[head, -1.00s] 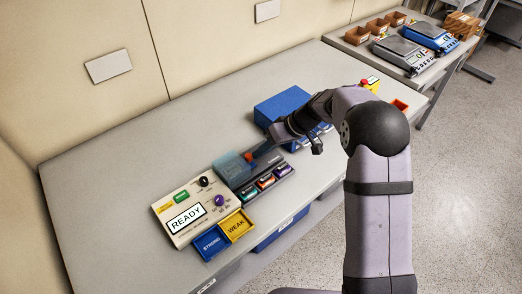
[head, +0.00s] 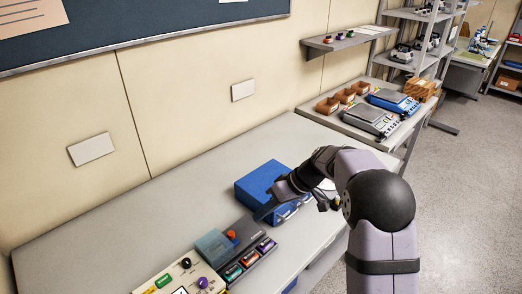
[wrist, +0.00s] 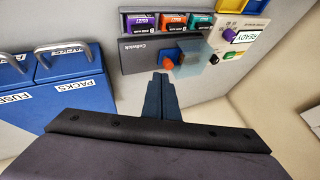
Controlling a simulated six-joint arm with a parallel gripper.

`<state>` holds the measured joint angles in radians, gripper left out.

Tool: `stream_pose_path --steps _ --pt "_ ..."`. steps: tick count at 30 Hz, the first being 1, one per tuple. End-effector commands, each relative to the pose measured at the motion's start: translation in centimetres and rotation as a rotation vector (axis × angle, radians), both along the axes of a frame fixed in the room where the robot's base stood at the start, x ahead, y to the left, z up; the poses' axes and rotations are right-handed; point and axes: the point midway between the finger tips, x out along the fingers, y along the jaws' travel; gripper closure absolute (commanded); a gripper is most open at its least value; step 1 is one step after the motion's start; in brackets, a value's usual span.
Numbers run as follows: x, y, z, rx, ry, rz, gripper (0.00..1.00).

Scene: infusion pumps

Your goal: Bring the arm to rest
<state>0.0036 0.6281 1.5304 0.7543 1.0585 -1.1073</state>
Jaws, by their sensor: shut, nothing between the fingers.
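My gripper (head: 262,214) is shut and empty, above the bench between the blue box (head: 262,182) and the dark dock unit (head: 258,234). In the wrist view its closed fingers (wrist: 160,90) point toward the dock, a little short of the orange-red knob (wrist: 167,64). The dock holds three coloured packs (wrist: 172,22) in a row. My arm is bent and reaches over the bench from the right.
The blue box has handled drawers marked FUSES and PACKS (wrist: 75,85). Scales (head: 370,121) and bins stand on a farther table. The back left bench is bare.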

Motion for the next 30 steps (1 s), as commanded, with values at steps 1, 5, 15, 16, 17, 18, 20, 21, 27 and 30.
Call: stream_pose_path --steps 1,5,15,16,17,18,20,21,27,30 --pt "-0.3 -0.1 0.0 -0.007 0.005 -0.006 1.0" --pt "-1.9 -1.1 0.0 -0.051 0.046 -0.048 1.0" --pt "-13.6 -7.8 -1.2 -0.337 0.231 -0.339 1.0" --pt "-14.8 -8.5 -1.4 -0.365 0.243 -0.37 1.0" --pt "-16.0 -9.1 -1.6 -0.391 0.251 -0.4 1.0" --pt "-17.6 -10.0 -1.8 -0.424 0.261 -0.437 1.0" --pt "-19.7 -11.2 -2.2 -0.467 0.271 -0.49 1.0" --pt "-21.0 -11.8 -2.4 -0.491 0.276 -0.523 1.0" --pt "-25.5 -14.1 -3.3 -0.57 0.281 -0.635 1.0" --pt "-26.5 -14.6 -3.6 -0.587 0.28 -0.662 1.0"
